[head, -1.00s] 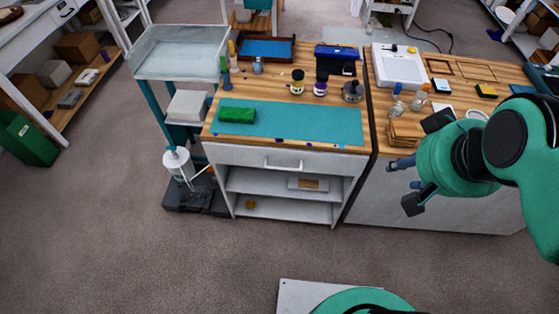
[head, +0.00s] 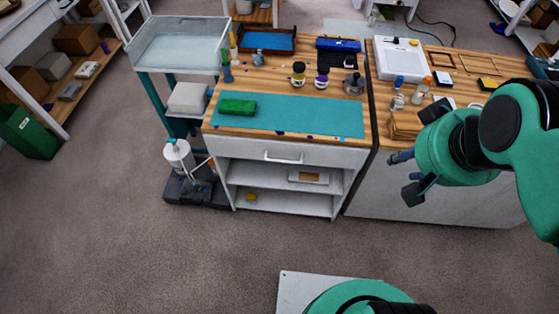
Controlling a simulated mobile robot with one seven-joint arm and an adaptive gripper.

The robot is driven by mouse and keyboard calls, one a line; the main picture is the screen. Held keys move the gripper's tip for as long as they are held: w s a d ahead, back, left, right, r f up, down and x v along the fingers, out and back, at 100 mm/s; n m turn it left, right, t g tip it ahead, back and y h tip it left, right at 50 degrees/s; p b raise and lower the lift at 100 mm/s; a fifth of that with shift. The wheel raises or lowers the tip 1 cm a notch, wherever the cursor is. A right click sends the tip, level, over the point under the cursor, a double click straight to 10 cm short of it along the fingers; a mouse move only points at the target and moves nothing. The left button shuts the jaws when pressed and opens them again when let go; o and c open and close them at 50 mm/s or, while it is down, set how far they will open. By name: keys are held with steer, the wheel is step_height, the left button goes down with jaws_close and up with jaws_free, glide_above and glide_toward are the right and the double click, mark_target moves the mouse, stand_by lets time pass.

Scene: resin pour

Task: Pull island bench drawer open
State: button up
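The island bench (head: 210,140) has a wooden top and a white front. Its drawer (head: 330,156) is a white panel below the top and looks shut, with a light bar handle (head: 284,159) across its middle. My gripper (head: 400,176) is to the right of the drawer in the picture, apart from the handle, in front of the neighbouring bench section. Its dark fingers are spread, with nothing seen between them. Part of the gripper is hidden behind my green arm.
Open shelves (head: 280,203) lie below the drawer. A teal mat (head: 300,115) with a green block (head: 238,107) covers part of the top. A trolley (head: 165,66) and a white canister (head: 178,157) stand at left. The carpet (head: 150,250) in front is clear.

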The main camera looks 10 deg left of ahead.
steer(key=w+a+f+n+g+h+p, duration=0.2)
steer(key=w+a+f+n+h, duration=0.5)
steer(key=f+n, duration=0.45)
steer(key=w+a+f+n+g+h+p, duration=0.2)
steer(key=w+a+f+n+h, duration=0.35)
steer(key=w+f+n, duration=0.55)
steer(key=s+a+f+n+t+y+p, duration=0.1)
steer(key=s+a+f+n+t+y, duration=0.1)
steer(key=a+f+n+t, duration=0.6)
steer(key=s+a+f+n+t+y, duration=0.2)
steer(key=s+a+f+n+t, duration=0.2)
steer(key=a+f+n+t, duration=0.5)
steer(key=a+f+n, duration=0.4)
steer(key=f+n, duration=0.4)
steer(key=shift+f+n+y+p, duration=0.35)
steer(key=shift+p, duration=0.05)
steer(key=shift+w+d, duration=0.1)
steer(key=shift+w, duration=0.05)
steer(key=b+x, duration=0.1)
steer(key=x, duration=1.2)
steer(key=shift+w+d+b, duration=0.15)
steer(key=shift+w+b, duration=0.1)
steer(key=shift+b, duration=0.1)
steer(key=shift+r, duration=0.1)
